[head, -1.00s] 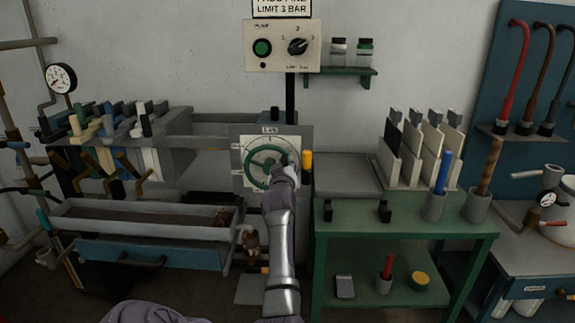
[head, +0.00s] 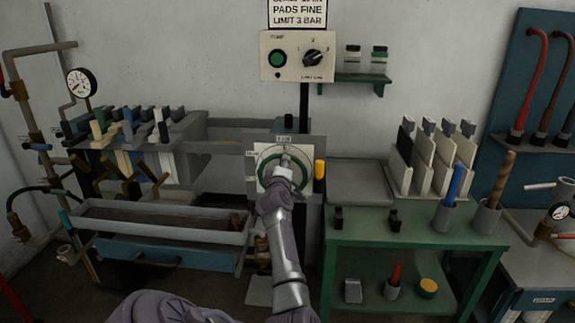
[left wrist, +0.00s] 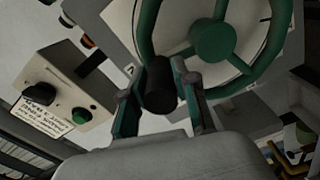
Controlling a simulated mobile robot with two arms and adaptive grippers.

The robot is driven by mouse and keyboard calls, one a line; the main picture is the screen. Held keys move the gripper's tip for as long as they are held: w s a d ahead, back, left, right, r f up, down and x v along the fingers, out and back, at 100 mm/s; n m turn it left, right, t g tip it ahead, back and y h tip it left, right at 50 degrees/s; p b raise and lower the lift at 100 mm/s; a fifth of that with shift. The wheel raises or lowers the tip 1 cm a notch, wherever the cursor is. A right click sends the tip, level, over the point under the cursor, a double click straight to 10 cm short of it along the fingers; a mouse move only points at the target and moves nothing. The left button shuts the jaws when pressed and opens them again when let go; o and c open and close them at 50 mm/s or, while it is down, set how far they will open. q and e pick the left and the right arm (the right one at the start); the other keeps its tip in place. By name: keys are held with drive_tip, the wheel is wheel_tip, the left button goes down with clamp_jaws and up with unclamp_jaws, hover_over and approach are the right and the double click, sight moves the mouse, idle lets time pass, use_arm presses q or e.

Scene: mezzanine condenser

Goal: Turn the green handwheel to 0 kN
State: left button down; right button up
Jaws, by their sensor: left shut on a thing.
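The green handwheel (head: 264,181) stands on a pale dial plate on a grey panel. In the left wrist view, the handwheel's rim (left wrist: 147,28) and round hub (left wrist: 212,42) show close up. There my left gripper (left wrist: 160,88) is shut on the dark crank knob (left wrist: 160,92) at the wheel's rim. A small label (head: 283,138) sits above the dial, too small to read surely. Most dial markings are hidden or blurred. My right gripper is not in view.
A control box (head: 297,56) with a green button and dark knob hangs above. A long grey trough (head: 160,222) lies to the left, a green bench (head: 370,225) to the right.

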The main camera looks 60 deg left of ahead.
use_arm(q)
drive_tip(key=shift+s+a+n, duration=0.15)
drive_tip(key=shift+s+n, duration=0.05)
drive_tip(key=shift+n, duration=0.1)
idle(0.4)
drive_tip(key=c, duration=0.9)
unclamp_jaws()
drive_tip(key=shift+s+d, duration=0.25)
drive_tip(key=shift+d, duration=0.1)
drive_tip(key=v, duration=1.1)
drive_tip(key=shift+s, duration=0.1)
